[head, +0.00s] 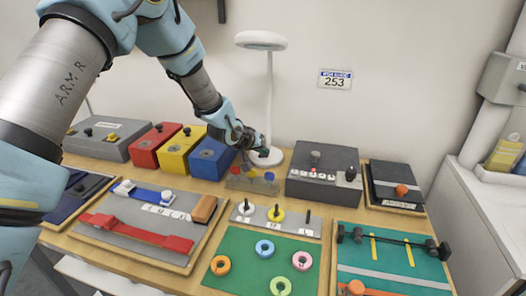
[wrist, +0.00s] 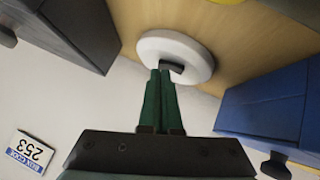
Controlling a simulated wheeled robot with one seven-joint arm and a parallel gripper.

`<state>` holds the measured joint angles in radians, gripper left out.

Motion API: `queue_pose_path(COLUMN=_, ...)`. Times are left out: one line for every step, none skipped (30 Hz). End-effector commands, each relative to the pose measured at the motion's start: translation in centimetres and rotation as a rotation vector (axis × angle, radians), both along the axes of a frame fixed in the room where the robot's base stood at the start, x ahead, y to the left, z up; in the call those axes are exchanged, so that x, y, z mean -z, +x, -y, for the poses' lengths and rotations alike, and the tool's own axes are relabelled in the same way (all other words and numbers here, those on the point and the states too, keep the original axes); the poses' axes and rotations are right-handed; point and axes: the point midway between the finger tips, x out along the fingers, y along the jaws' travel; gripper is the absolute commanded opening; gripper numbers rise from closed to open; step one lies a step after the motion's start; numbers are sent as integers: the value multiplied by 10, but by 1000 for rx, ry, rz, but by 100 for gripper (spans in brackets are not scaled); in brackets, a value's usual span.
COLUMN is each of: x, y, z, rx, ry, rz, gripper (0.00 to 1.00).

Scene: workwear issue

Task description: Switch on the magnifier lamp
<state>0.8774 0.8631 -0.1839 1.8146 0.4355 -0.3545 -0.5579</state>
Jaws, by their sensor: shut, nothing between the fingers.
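The white magnifier lamp (head: 269,90) stands upright at the back of the table, with a round head on a thin post. In the wrist view its round white base (wrist: 200,58) carries a small dark switch (wrist: 172,67). My gripper (head: 262,151) is at the lamp base, with its green fingers shut and empty. In the wrist view the fingertips (wrist: 160,72) are at the base, right beside the dark switch. I cannot tell whether they touch it. Whether the lamp is lit is not clear.
A blue box (head: 212,158) stands left of the lamp base, and a dark grey control box (head: 325,190) stands right of it. Small coloured knobs on a low block (head: 250,184) sit in front. A wall sign reading 253 (head: 335,79) hangs behind.

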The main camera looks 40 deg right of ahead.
Motion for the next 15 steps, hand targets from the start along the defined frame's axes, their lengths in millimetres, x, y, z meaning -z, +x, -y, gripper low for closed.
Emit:
queue_pose_path(x=6, y=-3, z=2, rx=5, ry=7, rz=13, gripper=0)
queue_pose_path(x=8, y=-3, z=2, rx=4, ry=14, rz=23, gripper=0)
queue_pose_path(x=10, y=-5, z=3, rx=6, ry=24, rz=40, gripper=0)
queue_pose_path(x=12, y=-5, z=4, rx=5, ry=30, rz=53, gripper=0)
queue_pose_path(x=6, y=-3, z=2, rx=1, ry=30, rz=48, gripper=0)
queue_pose_path(x=5, y=-2, z=2, rx=0, ry=31, rz=46, gripper=0)
queue_pose_path(x=5, y=-3, z=1, rx=1, ry=31, rz=45, gripper=0)
queue_pose_path(x=5, y=-2, z=1, rx=1, ry=31, rz=44, gripper=0)
queue_pose_path(x=5, y=-3, z=1, rx=1, ry=31, rz=44, gripper=0)
queue_pose_path(x=5, y=-3, z=1, rx=0, ry=31, rz=45, gripper=0)
queue_pose_path(x=5, y=-2, z=1, rx=0, ry=32, rz=44, gripper=0)
queue_pose_path(x=5, y=-2, z=1, rx=0, ry=32, rz=44, gripper=0)
queue_pose_path(x=5, y=-1, z=0, rx=0, ry=32, rz=44, gripper=0)
queue_pose_path(x=5, y=-1, z=0, rx=0, ry=32, rz=44, gripper=0)
queue_pose_path(x=5, y=0, z=-1, rx=0, ry=32, rz=43, gripper=0)
